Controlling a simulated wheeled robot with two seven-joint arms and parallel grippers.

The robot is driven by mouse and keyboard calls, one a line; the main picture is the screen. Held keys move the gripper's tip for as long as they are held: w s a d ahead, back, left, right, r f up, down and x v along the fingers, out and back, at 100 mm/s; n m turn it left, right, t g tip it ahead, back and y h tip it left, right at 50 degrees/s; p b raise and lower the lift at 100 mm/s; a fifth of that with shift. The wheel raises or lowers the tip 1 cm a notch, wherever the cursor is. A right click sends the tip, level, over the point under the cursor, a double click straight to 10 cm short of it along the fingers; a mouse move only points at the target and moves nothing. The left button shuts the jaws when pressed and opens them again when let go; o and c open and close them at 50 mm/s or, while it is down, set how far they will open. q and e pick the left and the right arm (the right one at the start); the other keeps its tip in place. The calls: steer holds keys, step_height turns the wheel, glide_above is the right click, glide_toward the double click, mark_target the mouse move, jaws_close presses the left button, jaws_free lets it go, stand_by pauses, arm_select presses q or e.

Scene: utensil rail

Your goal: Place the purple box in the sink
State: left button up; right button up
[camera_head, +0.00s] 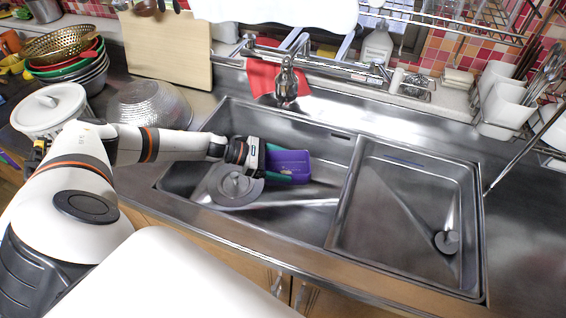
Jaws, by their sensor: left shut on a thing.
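The purple box (291,161) is in the head view, over the left, larger basin of the steel sink (217,118). My left gripper (276,163) reaches in from the left and is shut on the purple box, its green-tipped fingers at the box's left part. The box is within the basin's outline; I cannot tell whether it touches the basin floor. A round drain cover (236,186) lies below and left of the gripper. My right gripper is not in view.
A faucet (286,82) stands behind the basin, with a red cloth (262,76) beside it. The right basin (400,215) is empty apart from its drain piece. A metal bowl (150,104), a white lidded pot (48,108) and stacked bowls stand left. Utensil holders (500,103) stand right.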

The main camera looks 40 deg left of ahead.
arm_select(q)
steer(key=shift+f+b, duration=2.05)
steer(key=shift+f, duration=1.05)
steer(key=shift+f+b, duration=0.6)
steer(key=o, duration=1)
steer(key=shift+o, duration=0.2)
steer(key=shift+r, duration=0.1)
step_height(320, 180, up, 10)
steer(key=shift+f, duration=0.1)
